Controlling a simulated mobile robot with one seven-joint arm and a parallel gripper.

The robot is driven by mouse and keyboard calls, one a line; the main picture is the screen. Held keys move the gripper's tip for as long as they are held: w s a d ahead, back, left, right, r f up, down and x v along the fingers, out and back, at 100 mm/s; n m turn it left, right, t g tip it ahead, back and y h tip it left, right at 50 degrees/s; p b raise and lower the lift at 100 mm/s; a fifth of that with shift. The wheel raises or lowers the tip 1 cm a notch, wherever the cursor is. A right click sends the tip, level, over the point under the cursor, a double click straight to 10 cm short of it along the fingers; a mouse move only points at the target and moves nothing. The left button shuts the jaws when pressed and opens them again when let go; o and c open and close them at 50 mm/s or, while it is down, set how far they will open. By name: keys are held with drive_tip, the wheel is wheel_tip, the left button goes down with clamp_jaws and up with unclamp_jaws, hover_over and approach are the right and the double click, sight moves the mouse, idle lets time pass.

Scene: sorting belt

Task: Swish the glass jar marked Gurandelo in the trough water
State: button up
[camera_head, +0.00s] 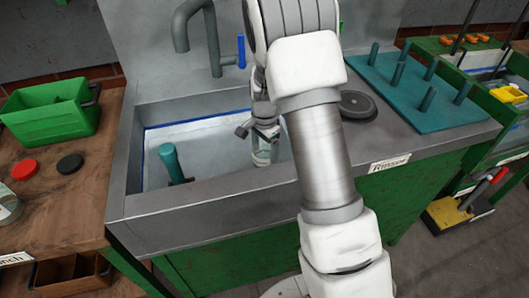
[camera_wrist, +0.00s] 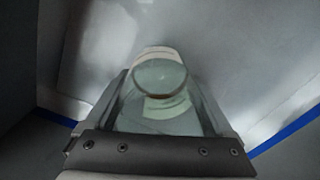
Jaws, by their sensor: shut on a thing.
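The grey trough (camera_head: 150,205) is set in the counter and has a blue line along its inner wall. My gripper (camera_head: 262,140) reaches down inside it and is shut on a clear glass jar (camera_head: 262,155). In the wrist view the jar (camera_wrist: 160,95) sits between the fingers (camera_wrist: 160,120), with its round end facing away from the palm. No marking on the jar can be read. The pale trough floor lies beyond the jar. I cannot tell from these views whether the jar touches the water.
A teal upright handle (camera_head: 172,163) stands in the trough's left part. A grey tap (camera_head: 205,35) rises behind. A teal peg board (camera_head: 425,90) and a dark round disc (camera_head: 358,105) are on the right. A green bin (camera_head: 50,110) stands on the left bench.

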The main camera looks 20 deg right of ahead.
drive_tip(key=shift+a, duration=0.1)
drive_tip(key=shift+a+p, duration=0.9)
drive_tip(key=shift+a, duration=3.05)
drive_tip(key=shift+d, duration=0.1)
drive_tip(key=shift+d, duration=3.95)
drive_tip(key=shift+a, duration=0.1)
drive_tip(key=shift+a+p, duration=0.65)
drive_tip(key=shift+a, duration=3.3)
